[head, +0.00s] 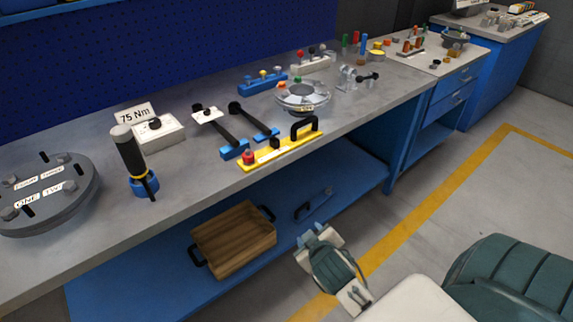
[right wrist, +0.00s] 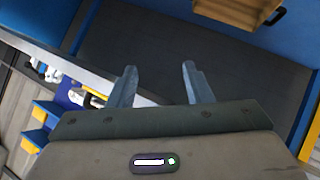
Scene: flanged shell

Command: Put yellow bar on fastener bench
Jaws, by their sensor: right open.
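The yellow bar (head: 268,158) lies on the near grey workbench (head: 210,180), close to its front edge. It has a black arched handle at its right end and a red knob at its left end. A second bench (head: 470,52) with several small coloured, fastener-like parts adjoins at the back right; I cannot tell for certain that it is the fastener bench. My right arm (head: 335,268) is in front of the near bench, below and right of the bar. In the right wrist view my right gripper (right wrist: 158,78) is open and empty. My left gripper is not in view.
A wooden crate (head: 235,240) stands on the blue lower shelf. A black-handled upright tool (head: 131,160), a round flanged cover (head: 45,195) and black-handled tools (head: 255,120) lie on the near bench. A round metal part (head: 302,97) sits behind the bar. Floor in front is clear.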

